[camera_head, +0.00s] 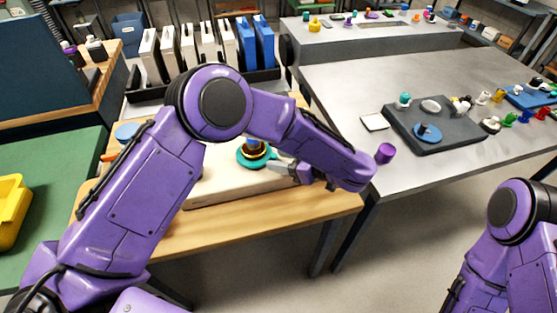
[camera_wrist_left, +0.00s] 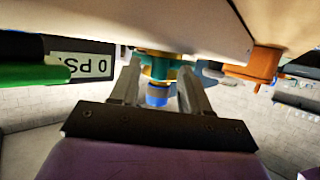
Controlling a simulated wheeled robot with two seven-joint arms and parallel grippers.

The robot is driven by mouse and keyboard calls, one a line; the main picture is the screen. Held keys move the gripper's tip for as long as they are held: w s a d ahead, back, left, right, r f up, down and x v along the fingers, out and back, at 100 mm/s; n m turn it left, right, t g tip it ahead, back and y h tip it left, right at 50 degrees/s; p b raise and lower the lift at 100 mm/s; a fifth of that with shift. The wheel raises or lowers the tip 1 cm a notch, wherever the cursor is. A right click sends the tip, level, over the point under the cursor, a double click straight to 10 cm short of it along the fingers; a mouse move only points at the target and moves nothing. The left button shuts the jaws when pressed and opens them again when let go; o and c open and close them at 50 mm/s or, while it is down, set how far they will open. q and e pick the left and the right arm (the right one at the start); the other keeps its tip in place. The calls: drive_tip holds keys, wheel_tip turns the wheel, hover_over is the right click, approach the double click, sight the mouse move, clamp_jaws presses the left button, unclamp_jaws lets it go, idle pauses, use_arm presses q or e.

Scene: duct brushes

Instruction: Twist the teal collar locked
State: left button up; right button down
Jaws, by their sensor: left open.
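The teal collar (camera_head: 243,158) is a ring around a dark blue and yellow fitting (camera_head: 252,146) on a cream board on the wooden table. My left gripper (camera_head: 276,168) reaches in from the right side of the collar, low over the board. In the left wrist view the two fingers of the left gripper (camera_wrist_left: 160,78) are apart, one on each side of the teal collar (camera_wrist_left: 160,70) and the blue end (camera_wrist_left: 157,97). I cannot tell whether either finger touches the collar. My right arm shows at the lower right, but its gripper is out of view.
The cream board (camera_head: 225,196) lies on the wooden table (camera_head: 200,232). A rack of white and blue panels (camera_head: 263,42) stands behind. A grey table (camera_head: 335,85) is at the right.

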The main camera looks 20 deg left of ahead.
use_arm(q)
drive_tip(key=shift+s+r, duration=0.1)
drive_tip(key=shift+c, duration=0.8)
clamp_jaws()
